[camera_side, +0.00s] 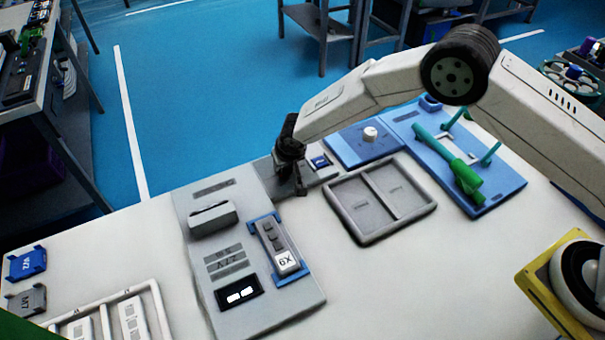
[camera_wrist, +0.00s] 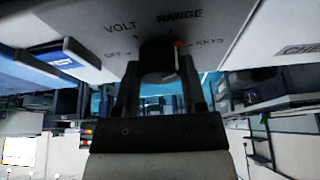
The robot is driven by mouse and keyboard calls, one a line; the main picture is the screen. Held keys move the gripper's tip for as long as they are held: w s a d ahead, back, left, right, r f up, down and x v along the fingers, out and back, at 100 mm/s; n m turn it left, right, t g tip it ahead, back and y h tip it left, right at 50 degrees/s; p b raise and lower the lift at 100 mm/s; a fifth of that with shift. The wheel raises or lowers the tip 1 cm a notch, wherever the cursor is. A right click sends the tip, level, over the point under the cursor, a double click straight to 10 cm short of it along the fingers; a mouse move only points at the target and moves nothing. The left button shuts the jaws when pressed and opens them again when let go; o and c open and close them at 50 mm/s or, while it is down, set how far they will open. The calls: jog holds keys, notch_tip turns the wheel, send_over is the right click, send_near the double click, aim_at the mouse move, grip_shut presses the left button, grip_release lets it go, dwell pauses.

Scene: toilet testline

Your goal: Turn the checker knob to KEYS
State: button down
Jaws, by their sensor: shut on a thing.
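The checker knob (camera_wrist: 158,62) is dark and round, on a grey panel face (camera_wrist: 110,22) in the wrist view. OFF, VOLT, RANGE and KEYS are printed around it. An orange-red mark (camera_wrist: 177,43) sits on the knob's right side, near RANGE and KEYS; its exact setting is hard to tell. My gripper (camera_wrist: 160,82) is shut on the knob, one finger on each side. In the side view my gripper (camera_side: 290,178) points down at the far end of the grey panel (camera_side: 255,305) and hides the knob.
A grey module marked 6X (camera_side: 285,262) sits in a blue holder on the panel. A grey two-part tray (camera_side: 350,215) lies to the right, near a blue plate with a white knob (camera_side: 370,133) and a blue fixture with a green handle (camera_side: 460,175).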

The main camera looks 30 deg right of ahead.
jog(key=shift+a+m+g+h, duration=0.15)
jog(key=shift+m+h, duration=0.35)
jog(key=shift+m, duration=0.85)
jog(key=shift+d+m+g+h, duration=0.15)
jog(key=shift+m+h, duration=0.35)
jog(key=shift+m, duration=0.85)
jog(key=shift+a, duration=0.1)
jog(key=shift+c, duration=0.7)
grip_release()
jog(key=v, duration=0.7)
jog(key=shift+r, duration=0.35)
jog(key=shift+a, duration=0.15)
